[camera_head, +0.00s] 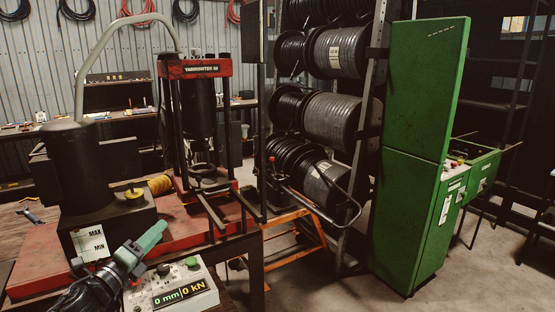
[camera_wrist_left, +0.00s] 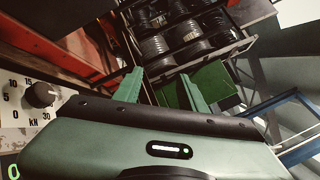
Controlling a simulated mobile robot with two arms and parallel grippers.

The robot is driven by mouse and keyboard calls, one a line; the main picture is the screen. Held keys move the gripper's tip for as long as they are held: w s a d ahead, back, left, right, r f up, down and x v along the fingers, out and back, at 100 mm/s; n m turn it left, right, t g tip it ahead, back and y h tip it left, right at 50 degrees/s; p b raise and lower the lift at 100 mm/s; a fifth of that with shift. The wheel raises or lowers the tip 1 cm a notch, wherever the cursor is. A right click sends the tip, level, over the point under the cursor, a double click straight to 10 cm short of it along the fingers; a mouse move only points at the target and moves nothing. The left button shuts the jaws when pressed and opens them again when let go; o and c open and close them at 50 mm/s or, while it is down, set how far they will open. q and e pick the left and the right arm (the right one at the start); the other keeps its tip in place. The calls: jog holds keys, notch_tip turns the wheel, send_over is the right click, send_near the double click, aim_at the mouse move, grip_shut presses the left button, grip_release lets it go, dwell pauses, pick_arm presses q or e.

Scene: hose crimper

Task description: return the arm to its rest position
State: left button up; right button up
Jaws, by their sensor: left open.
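My left arm (camera_head: 88,294) reaches in from the lower left in the head view. Its green left gripper (camera_head: 156,234) is above and beside the control box (camera_head: 203,281), whose display reads 0 mm and 0 kN. In the left wrist view the gripper (camera_wrist_left: 163,76) shows two green fingers spread apart with nothing between them. Part of the box with a kN dial (camera_wrist_left: 40,94) shows at the left edge there. Whether the gripper touches the box cannot be told. My right gripper is not in view.
The red press (camera_head: 195,70) stands behind the gripper on a red base, beside a dark cylinder tank (camera_head: 80,165) with a MAX/MIN gauge. Hose reels (camera_head: 335,120) and a green cabinet (camera_head: 415,120) stand to the right. Floor shows between the orange step stand (camera_head: 322,235) and the cabinet.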

pick_arm(q)
jog(key=s+d+f+n+g+y, duration=0.3)
jog(key=s+f+n, duration=0.5)
jog(key=f, duration=0.1)
jog(key=s+d+f+n+g+y, duration=0.2)
jog(key=s+d+f+n+y, duration=0.2)
jog(key=s+f+n, duration=0.45)
jog(key=s+d+f+n+g, duration=0.1)
jog(key=s+f+n+g, duration=0.2)
jog(key=s, duration=0.6)
jog(key=s+d+f+n+g+h, duration=0.1)
jog(key=s+d+f+n+g, duration=0.2)
jog(key=s, duration=0.6)
jog(key=s+f+n+g, duration=0.2)
jog(key=s+n+g, duration=0.2)
jog(key=s, duration=0.5)
notch_tip(320, 180, down, 34)
jog(key=s+g+b, duration=0.1)
jog(key=s+b, duration=0.1)
jog(key=b, duration=0.4)
jog(key=s+a+f+g+b, duration=0.1)
jog(key=s+a+f+b, duration=0.2)
jog(key=s+f, duration=1.3)
notch_tip(320, 180, down, 2)
jog(key=shift+s+f+b, duration=0.25)
jog(key=shift+b, duration=0.3)
